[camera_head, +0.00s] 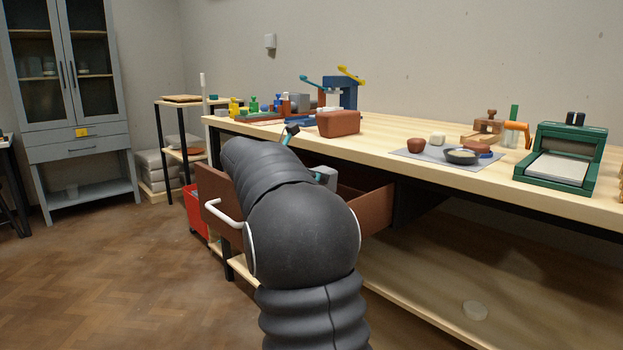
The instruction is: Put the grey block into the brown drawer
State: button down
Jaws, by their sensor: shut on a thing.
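The brown drawer (377,212) is pulled open under the workbench, with its front panel at the left and a pale handle. My dark arm crosses in front of it and hides much of its inside. A small grey block (328,175) shows just past my arm, over the drawer's opening. My gripper (318,177) is mostly hidden behind the arm; a bit of teal shows against the block, and it is shut on the block. I cannot tell how high the block is above the drawer floor.
A red bin (195,210) stands left of the drawer. Floor at left is clear.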

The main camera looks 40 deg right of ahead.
jog(key=shift+f, duration=0.75)
jog(key=shift+c, duration=1.4)
grip_release()
jog(key=shift+f, duration=0.3)
jog(key=shift+r, duration=0.2)
jog(key=r+v, duration=0.1)
jog(key=v, duration=0.7)
jog(key=shift+d+p, duration=0.2)
jog(key=shift+p, duration=0.25)
jog(key=shift+r, duration=0.1)
